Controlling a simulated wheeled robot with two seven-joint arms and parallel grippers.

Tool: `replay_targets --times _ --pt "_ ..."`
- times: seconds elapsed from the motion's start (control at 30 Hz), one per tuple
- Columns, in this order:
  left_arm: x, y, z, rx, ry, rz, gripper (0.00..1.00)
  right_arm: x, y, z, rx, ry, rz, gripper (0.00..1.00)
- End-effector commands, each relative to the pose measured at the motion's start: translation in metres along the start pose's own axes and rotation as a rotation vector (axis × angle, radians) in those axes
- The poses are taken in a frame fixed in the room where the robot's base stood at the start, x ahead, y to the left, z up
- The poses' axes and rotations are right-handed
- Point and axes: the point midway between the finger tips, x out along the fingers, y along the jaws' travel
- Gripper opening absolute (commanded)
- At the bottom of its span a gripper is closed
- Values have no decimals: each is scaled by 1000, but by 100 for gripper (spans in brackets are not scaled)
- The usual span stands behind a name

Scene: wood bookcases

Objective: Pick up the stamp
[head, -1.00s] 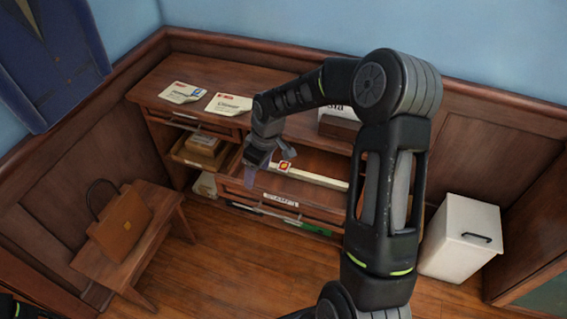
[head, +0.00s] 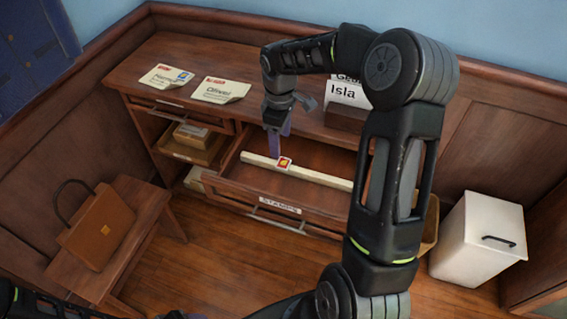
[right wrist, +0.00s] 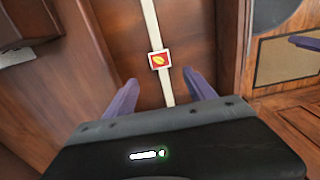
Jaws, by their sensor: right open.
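The stamp (head: 284,162) is a small red square with a yellow mark and a pale border. It lies on a long cream strip (head: 318,177) inside the open drawer (head: 235,180) labelled STAMPS. In the right wrist view the stamp (right wrist: 159,61) is just beyond and between the two purple fingers. My right gripper (head: 280,142) points down at the drawer, close to the stamp; whether it touches is hard to tell. In the right wrist view the right gripper (right wrist: 160,92) is open with nothing between its fingers. My left gripper is not clearly in view.
Two letters (head: 167,76) (head: 221,90) lie on the desk top (head: 130,65). A card holder (head: 347,115) reading Isla stands behind my right arm. A bench (head: 128,225) with a brown briefcase (head: 98,228) is at left.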

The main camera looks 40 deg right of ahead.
Motion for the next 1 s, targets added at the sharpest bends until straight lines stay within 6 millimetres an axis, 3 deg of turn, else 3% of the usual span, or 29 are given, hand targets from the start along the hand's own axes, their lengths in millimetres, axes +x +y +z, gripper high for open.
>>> replay_targets --times 0.23,0.5,0.83,1.0 --pt "-2 0 0 0 0 0 62 0 0 0 0 0 0 64" --pt "-3 1 0 0 0 0 62 24 0 1 0 0 -1 64" --pt "-3 1 0 0 0 0 62 26 0 1 1 0 0 64" --pt "-8 3 0 0 0 0 62 42 -1 4 0 -2 -3 64"
